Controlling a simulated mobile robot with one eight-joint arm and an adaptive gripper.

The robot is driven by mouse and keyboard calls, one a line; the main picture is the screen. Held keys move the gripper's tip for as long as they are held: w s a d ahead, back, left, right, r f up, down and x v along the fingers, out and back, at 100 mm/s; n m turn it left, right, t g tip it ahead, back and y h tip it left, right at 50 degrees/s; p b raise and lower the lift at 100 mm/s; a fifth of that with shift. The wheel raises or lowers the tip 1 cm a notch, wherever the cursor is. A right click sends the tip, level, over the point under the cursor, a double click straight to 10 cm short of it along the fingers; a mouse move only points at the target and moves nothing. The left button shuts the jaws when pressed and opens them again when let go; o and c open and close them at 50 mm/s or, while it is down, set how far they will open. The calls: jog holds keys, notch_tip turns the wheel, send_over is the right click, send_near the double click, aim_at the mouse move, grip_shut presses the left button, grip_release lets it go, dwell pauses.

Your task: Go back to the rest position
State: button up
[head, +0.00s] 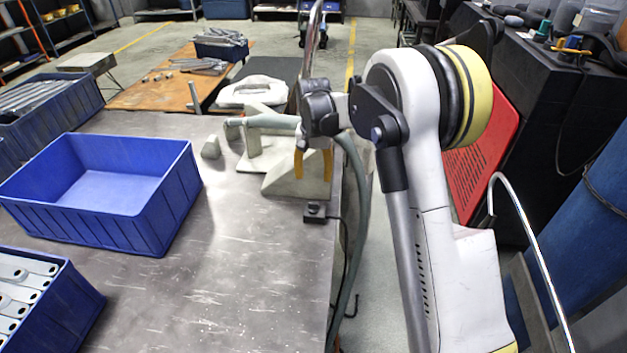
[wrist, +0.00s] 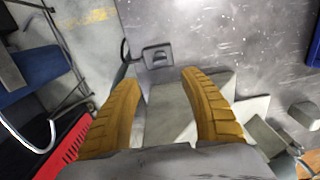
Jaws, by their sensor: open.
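My gripper (head: 301,162) hangs at the right edge of the grey metal table (head: 240,290) in the head view, with its yellow fingers pointing down. In the wrist view my gripper (wrist: 158,85) shows two ridged yellow fingers spread apart, with nothing between them. It is open and empty. Below and behind it stand grey-white angular blocks (head: 283,184), which also show between and beside the fingers in the wrist view (wrist: 172,112). I cannot tell the exact gap between the fingertips and the blocks.
An empty blue bin (head: 150,228) stands on the table's left. Another blue bin (head: 75,320) at the front left holds galvanized brackets (head: 22,290). A small black box (head: 316,212) with a cable sits at the table's right edge. A red perforated panel (head: 478,150) stands right of my arm. The table's front middle is clear.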

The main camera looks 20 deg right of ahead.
dwell(0.3)
jog(key=s+r+n+t, duration=0.2)
jog(key=s+r+t, duration=0.1)
jog(key=s+r, duration=1.2)
jog(key=s+f+n+t, duration=0.1)
jog(key=s+t, duration=0.3)
jog(key=s, duration=1.3)
jog(key=shift+f+n, duration=0.15)
jog(key=shift+n, duration=0.65)
jog(key=shift+d, duration=0.1)
